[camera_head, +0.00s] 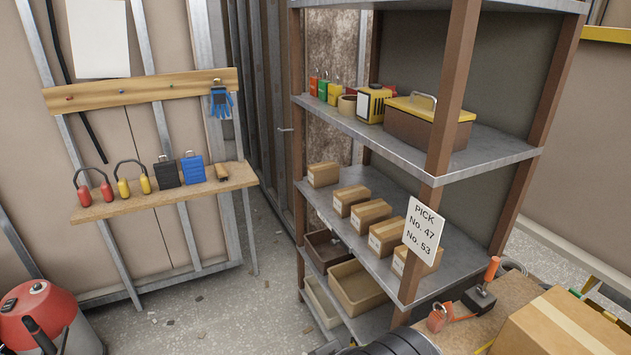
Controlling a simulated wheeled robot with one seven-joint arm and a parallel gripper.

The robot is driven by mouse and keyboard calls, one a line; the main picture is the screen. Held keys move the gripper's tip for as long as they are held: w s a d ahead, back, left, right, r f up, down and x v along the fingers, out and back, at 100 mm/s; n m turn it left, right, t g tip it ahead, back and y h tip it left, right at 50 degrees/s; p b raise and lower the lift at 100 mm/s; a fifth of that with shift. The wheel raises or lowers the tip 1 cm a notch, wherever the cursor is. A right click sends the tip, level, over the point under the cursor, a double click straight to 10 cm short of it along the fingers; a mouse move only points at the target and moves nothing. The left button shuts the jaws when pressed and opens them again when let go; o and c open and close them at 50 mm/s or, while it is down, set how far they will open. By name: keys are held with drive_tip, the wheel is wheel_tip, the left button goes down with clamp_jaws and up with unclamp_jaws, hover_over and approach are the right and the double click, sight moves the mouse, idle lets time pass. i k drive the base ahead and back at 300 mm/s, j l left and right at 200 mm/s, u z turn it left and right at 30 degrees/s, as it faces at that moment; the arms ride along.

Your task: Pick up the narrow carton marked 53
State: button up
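Several small brown cartons stand in a row on the middle shelf (345,228) of the shelving unit. One carton (323,174) is at the far left end, apart from the others. Further along come a carton (351,200), a carton (370,214) and a carton (387,236). The nearest carton (402,262) is partly hidden behind a white sign (425,230) reading "PICK No. 47 No. 53". The labels on the cartons are too small to read, so I cannot tell which is marked 53.
A brown post (452,90) stands at the shelf's front corner. The upper shelf holds a toolbox (428,122); bins (357,287) sit below. A bench (480,330) with a large box (556,325) is at lower right.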

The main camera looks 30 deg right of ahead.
sight(343, 199)
drive_tip(key=i+z, duration=0.25)
drive_tip(key=i, duration=0.25)
drive_tip(key=i+j+z, duration=0.2)
drive_tip(key=i, duration=0.3)
drive_tip(key=i+j+z, duration=0.25)
drive_tip(key=i, duration=0.25)
drive_tip(key=i+j+z, duration=0.45)
drive_tip(key=z, duration=0.2)
drive_tip(key=i+j+z, duration=0.45)
drive_tip(key=j+z, duration=0.15)
drive_tip(key=j, duration=0.15)
drive_tip(key=i+j+z, duration=0.15)
drive_tip(key=j+z, duration=0.5)
drive_tip(key=j, duration=0.2)
drive_tip(key=i, duration=0.05)
